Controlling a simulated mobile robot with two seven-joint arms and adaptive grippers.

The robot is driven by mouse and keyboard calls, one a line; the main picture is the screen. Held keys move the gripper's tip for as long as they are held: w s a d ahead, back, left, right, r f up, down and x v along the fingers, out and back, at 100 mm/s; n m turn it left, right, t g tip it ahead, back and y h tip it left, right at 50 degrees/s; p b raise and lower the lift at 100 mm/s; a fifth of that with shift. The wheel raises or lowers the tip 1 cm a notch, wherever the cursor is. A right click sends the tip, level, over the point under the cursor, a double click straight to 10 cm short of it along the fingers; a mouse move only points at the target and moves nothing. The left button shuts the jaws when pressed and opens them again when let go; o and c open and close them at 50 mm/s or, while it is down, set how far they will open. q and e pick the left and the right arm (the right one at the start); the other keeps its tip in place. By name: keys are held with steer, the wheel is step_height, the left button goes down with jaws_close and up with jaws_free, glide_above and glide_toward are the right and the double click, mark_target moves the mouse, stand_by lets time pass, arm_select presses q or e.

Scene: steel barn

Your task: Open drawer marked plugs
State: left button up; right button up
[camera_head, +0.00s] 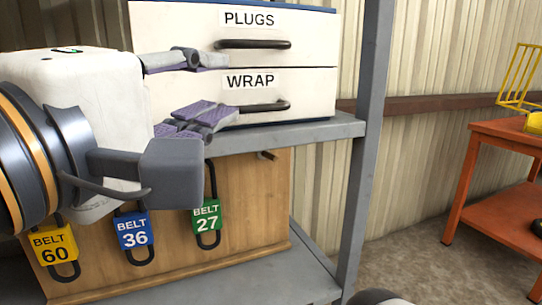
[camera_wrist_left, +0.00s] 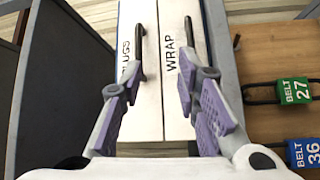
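The drawer marked PLUGS (camera_head: 190,32) is the upper white drawer of a small cabinet, with a dark bar handle (camera_head: 252,44) under its label. Its front looks flush with the WRAP drawer (camera_head: 310,92) below. My left gripper (camera_head: 217,88) is open and empty, in front of the WRAP drawer in the head view. Its upper finger is just below and left of the PLUGS handle. In the left wrist view, the PLUGS handle (camera_wrist_left: 140,52) lies ahead, close to the left finger's line, apart from the open gripper (camera_wrist_left: 155,90). My right gripper is not in view.
The cabinet stands on a grey metal shelf (camera_head: 300,131) with an upright post (camera_head: 367,130) to its right. Below is a wooden board (camera_head: 262,210) with padlocks labelled BELT 60, 36 and 27. An orange table (camera_head: 505,135) stands at the right.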

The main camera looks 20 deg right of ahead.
mark_target(257, 45)
arm_select(q)
steer(key=w+d+r, duration=0.1)
steer(key=w+d, duration=0.1)
steer(key=w+d+r, duration=0.2)
steer(key=w+d, duration=0.1)
steer(key=w+d+r, duration=0.1)
steer(key=w+d, duration=0.1)
steer(key=w, duration=0.1)
steer(key=shift+d+r+p, duration=0.15)
steer(key=shift+p, duration=0.2)
jaws_close()
